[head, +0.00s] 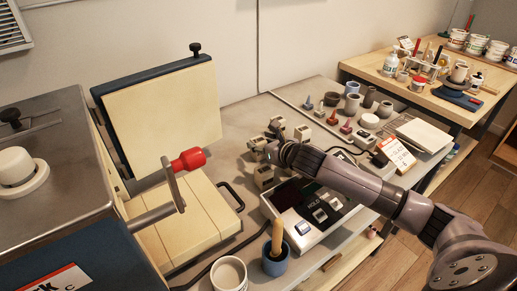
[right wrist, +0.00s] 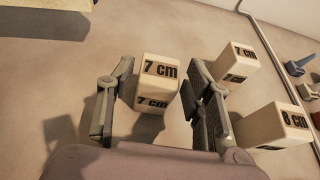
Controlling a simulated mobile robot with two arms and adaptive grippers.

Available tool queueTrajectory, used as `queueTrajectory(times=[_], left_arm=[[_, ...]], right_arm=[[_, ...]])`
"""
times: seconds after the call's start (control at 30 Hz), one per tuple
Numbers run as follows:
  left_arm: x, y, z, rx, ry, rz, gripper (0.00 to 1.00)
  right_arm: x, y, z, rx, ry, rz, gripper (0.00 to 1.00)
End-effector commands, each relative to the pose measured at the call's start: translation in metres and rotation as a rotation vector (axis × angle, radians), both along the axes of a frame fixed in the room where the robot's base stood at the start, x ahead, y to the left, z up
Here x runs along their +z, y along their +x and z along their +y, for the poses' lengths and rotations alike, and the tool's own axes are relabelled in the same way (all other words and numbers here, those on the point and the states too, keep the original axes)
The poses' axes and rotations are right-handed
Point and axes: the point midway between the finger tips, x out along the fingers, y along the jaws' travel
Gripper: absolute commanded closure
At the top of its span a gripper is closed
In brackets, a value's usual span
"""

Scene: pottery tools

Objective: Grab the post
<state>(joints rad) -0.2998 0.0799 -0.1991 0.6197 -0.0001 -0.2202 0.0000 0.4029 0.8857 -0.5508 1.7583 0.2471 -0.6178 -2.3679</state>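Several cream posts stand on the grey worktop. In the right wrist view, a post marked 7 cm (right wrist: 158,85) stands between the two fingers of my right gripper (right wrist: 160,110), with gaps on both sides. The gripper is open. A second 7 cm post (right wrist: 236,65) stands just beyond the right finger, and an 8 cm post (right wrist: 272,125) is farther right. My left gripper is not in view.
A kiln with an open lid (head: 160,115) and a red-knobbed handle (head: 188,161) fills the left. A blue cup (head: 275,262) and a white cup (head: 229,273) stand in front. Small coloured cones (head: 332,117) stand behind right.

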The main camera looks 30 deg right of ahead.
Motion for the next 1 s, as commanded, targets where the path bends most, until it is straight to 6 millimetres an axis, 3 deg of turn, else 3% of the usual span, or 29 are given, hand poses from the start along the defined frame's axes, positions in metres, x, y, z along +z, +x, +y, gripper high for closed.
queueTrajectory(times=[0.63, 1.0], left_arm=[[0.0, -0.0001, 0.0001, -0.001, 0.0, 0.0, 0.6], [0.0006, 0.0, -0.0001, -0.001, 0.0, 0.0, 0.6]], right_arm=[[0.0001, -0.0002, -0.0002, 0.0, 0.0, 0.0, 0.99], [0.0084, 0.0007, -0.0002, 0.0, -0.001, -0.004, 0.99]])
